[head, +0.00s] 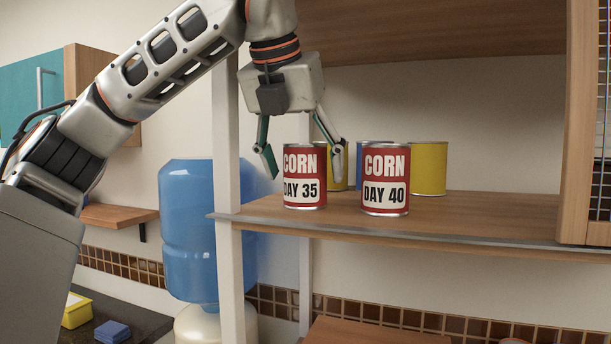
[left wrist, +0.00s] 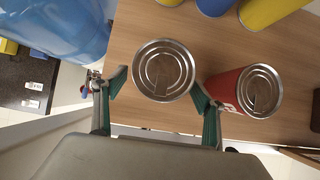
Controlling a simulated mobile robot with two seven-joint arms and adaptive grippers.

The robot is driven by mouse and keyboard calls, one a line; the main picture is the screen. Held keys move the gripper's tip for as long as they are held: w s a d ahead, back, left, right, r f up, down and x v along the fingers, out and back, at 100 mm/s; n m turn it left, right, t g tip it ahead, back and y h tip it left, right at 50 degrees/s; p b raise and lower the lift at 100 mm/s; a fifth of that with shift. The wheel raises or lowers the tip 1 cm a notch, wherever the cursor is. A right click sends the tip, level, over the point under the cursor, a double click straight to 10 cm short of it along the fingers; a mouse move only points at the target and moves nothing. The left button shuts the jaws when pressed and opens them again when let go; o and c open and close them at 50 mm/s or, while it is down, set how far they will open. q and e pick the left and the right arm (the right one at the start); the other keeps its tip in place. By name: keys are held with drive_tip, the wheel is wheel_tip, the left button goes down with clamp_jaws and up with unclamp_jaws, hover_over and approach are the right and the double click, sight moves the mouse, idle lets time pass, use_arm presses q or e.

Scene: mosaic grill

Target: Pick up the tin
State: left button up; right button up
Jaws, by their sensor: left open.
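A red tin labelled CORN DAY 35 (head: 304,192) stands upright on the wooden shelf (head: 480,212). A second red tin labelled CORN DAY 40 (head: 386,182) stands to its right, a small gap apart. My left gripper (head: 305,172) is open and points down, its fingers on either side of the DAY 35 tin in the head view. In the left wrist view the DAY 35 tin's round lid (left wrist: 163,70) shows between and just beyond the fingertips (left wrist: 158,88). I cannot tell whether either finger touches it. The DAY 40 tin (left wrist: 259,91) is right of the right finger.
Behind stand a yellow tin (head: 428,168), a blue tin (head: 359,165) and another yellow tin, partly hidden. A white post (head: 229,200) and a blue water bottle (head: 190,230) are left of the shelf. A wooden cabinet (head: 580,130) stands at right.

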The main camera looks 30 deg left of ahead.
sight(305, 180)
use_arm(q)
drive_tip(key=x, duration=0.3)
drive_tip(key=shift+a+f, duration=0.1)
drive_tip(key=shift+f, duration=0.05)
drive_tip(key=c, duration=1.6)
drive_tip(key=shift+o, duration=0.2)
